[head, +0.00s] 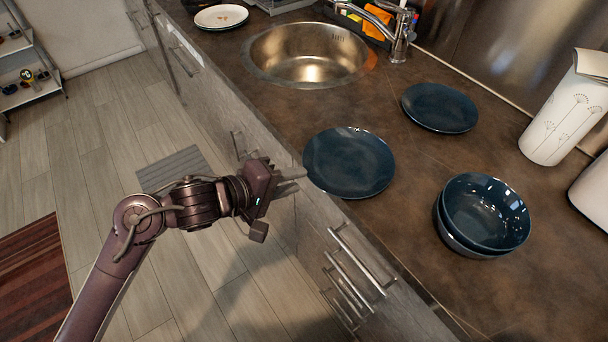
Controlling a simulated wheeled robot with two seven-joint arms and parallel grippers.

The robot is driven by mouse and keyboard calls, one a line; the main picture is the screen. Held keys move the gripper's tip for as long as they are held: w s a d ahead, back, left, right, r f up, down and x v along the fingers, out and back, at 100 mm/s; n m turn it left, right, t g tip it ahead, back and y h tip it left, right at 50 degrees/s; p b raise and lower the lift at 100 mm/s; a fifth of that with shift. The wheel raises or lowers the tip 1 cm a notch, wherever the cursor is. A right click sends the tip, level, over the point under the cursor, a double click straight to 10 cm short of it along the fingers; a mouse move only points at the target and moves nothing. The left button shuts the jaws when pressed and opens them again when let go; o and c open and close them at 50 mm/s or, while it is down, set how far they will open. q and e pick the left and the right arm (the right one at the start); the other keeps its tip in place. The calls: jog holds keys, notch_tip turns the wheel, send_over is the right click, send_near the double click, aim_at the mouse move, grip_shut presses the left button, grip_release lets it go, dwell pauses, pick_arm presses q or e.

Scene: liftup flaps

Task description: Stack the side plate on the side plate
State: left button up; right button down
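A dark blue plate (350,162) lies on the brown counter close to its front edge. A second dark blue plate (440,107) lies apart from it, farther back and to the right. Both look flat and empty. My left gripper (303,180) is at the counter's front edge, just left of the nearer plate's rim. Its two fingers look spread with a gap between them and point towards that plate. I cannot tell whether a fingertip touches the rim. My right gripper is out of view.
Stacked dark blue bowls (485,212) stand right of the nearer plate. A metal sink (310,54) with a faucet (401,36) is behind. A white plate (221,17) lies at the far left. A patterned white container (565,110) stands at the right. Drawer handles (352,262) protrude below the counter.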

pick_arm(q)
jog(key=v, duration=0.8)
jog(key=shift+p, duration=0.35)
jog(key=shift+f, duration=0.1)
